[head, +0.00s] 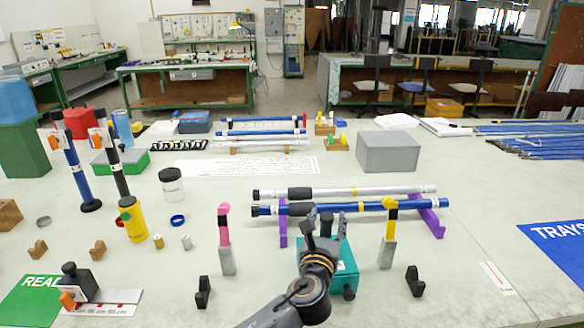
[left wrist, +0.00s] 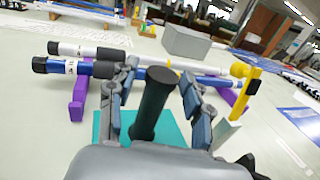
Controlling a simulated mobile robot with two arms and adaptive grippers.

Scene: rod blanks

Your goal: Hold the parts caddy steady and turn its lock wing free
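The parts caddy appears to be the teal box (head: 346,276) at the middle front of the table, partly hidden behind my arm. In the left wrist view its teal top (left wrist: 101,125) lies beneath a dark upright handle (left wrist: 153,105). My left gripper (head: 326,228) is over the caddy. In the left wrist view the left gripper (left wrist: 158,92) has its fingers on either side of the handle, with gaps showing, so it is open. A small black knob (head: 349,293) at the caddy's front may be the lock wing; its turn cannot be told. My right gripper is not in view.
Behind the caddy, rods lie on purple stands (head: 432,221). Posts with a pink top (head: 224,225) and a yellow top (head: 390,225) stand to either side. Black clips (head: 203,292) (head: 415,281) stand in front. A grey box (head: 388,152) sits further back.

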